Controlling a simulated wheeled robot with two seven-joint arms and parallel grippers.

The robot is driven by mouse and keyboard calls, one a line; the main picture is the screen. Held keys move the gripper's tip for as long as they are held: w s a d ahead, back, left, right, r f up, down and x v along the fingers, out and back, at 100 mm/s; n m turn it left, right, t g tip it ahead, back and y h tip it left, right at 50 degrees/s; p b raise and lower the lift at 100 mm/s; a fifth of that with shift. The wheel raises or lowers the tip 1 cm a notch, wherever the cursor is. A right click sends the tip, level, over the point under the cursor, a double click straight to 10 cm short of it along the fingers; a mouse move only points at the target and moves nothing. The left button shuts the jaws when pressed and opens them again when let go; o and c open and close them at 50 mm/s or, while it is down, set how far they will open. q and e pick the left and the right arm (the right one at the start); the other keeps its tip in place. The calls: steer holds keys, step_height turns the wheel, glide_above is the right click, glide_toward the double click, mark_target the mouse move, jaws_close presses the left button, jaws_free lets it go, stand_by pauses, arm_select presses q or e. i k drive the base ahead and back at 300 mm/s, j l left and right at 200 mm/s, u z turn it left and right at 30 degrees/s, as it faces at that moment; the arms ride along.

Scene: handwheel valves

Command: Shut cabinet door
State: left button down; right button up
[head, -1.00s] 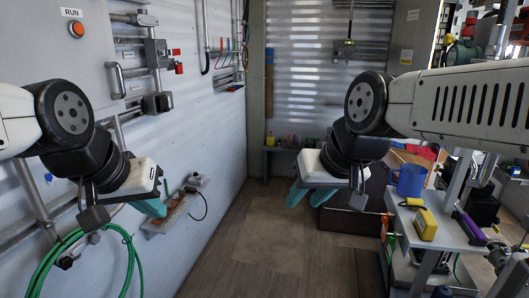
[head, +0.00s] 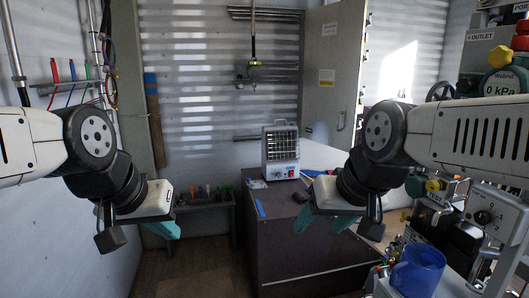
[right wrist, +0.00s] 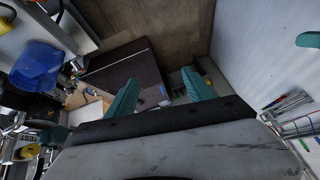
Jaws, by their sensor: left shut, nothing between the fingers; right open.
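A grey cabinet door (head: 329,70) with small labels and a handle (head: 340,121) stands open, behind and above my right gripper in the head view. Its face is turned partly toward me. My right gripper (head: 324,224) is open and empty, in front of the dark chest and well apart from the door. Its two teal fingers are spread in the right wrist view (right wrist: 160,92). My left gripper (head: 163,230) is shut with nothing in it, at the left near the wall. The door's lower part is partly hidden by my right arm.
A dark brown chest (head: 280,235) carries a heater (head: 281,150) ahead. A low shelf (head: 204,205) stands by the back wall. At the right are a blue mug (head: 417,270) and a pressure gauge (head: 502,86). Some floor (head: 190,270) is free at the lower left.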

mark_target(335, 35)
steer(key=i+z, duration=0.35)
steer(key=i, duration=0.2)
steer(key=i+j+z, duration=0.1)
steer(key=i+z, duration=0.3)
steer(key=i, duration=0.15)
steer(key=i+u, duration=0.4)
steer(key=i, duration=0.95)
